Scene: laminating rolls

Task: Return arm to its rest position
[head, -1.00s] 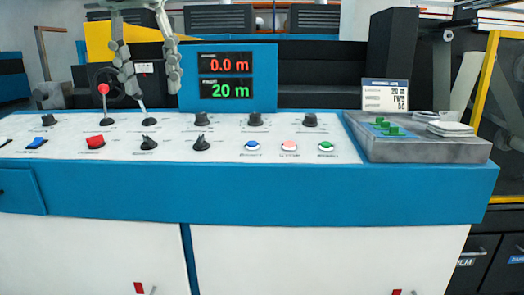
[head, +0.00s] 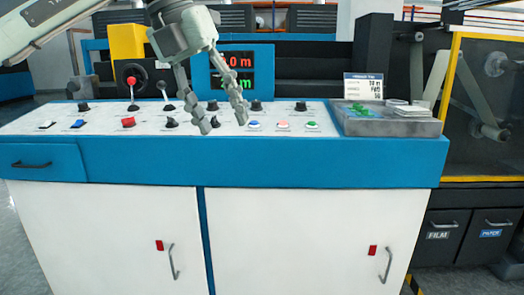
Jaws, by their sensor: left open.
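My left gripper (head: 222,126) hangs open and empty over the control panel (head: 92,125), its arm coming in from the upper left. Its fingers point down in front of the blue display (head: 262,72) and partly hide the red and green readouts. The fingertips show near the black knobs and to the left of the blue button (head: 254,124); whether they touch the panel I cannot tell. The red-knobbed lever (head: 131,83) and a second lever (head: 164,92) stand upright to the left of the fingers. My right gripper is not in view.
A grey tray (head: 395,126) with green pieces and a small sign (head: 363,87) sits at the panel's right end. White cabinet doors (head: 300,240) with handles are below. A yellow-framed machine (head: 490,110) stands at right. The floor at lower left is clear.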

